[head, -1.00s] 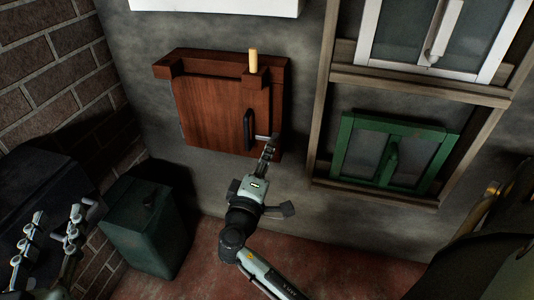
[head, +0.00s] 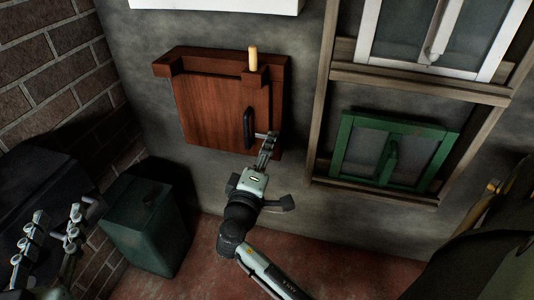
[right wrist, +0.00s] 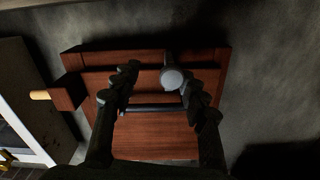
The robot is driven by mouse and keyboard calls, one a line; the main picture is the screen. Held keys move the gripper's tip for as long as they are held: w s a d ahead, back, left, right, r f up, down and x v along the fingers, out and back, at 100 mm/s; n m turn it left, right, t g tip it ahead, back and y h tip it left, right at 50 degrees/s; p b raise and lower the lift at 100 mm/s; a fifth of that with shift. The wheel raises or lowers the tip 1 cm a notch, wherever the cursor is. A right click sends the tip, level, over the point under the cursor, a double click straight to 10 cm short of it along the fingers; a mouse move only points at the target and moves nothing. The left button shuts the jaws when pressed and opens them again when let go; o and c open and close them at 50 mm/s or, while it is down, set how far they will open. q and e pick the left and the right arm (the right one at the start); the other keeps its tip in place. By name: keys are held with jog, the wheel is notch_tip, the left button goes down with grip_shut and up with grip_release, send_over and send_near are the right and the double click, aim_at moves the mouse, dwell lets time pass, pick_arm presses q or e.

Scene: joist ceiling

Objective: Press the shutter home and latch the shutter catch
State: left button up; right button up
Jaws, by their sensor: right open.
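The brown wooden shutter (head: 213,112) sits in its wooden frame on the grey wall, with a black bar handle (head: 248,128) near its right edge. It also fills the middle of the right wrist view (right wrist: 160,145). A pale peg (head: 253,60) stands upright on a block at the frame's top right. A short grey rod (head: 261,135) with a round end (right wrist: 173,78) sticks out beside the handle; I cannot tell which is the catch. My right gripper (head: 268,142) is open, its fingers (right wrist: 158,74) either side of the rod's end. My left gripper (head: 53,230) is open and empty, far from the shutter.
A green bin (head: 148,225) stands on the red floor at lower left, near the brick wall (head: 50,75). A green-framed window (head: 345,150) and a white-framed one (head: 365,30) are at right.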

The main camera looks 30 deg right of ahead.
jog(key=o, duration=0.6)
jog(key=r, duration=0.6)
jog(key=shift+w+d+r, duration=0.15)
jog(key=shift+w+r, duration=0.1)
jog(key=shift+r, duration=0.05)
jog(key=r, duration=0.2)
jog(key=shift+s+a+r, duration=0.2)
jog(key=shift+s+r, duration=0.1)
jog(key=c, duration=0.6)
jog(key=shift+f, duration=0.1)
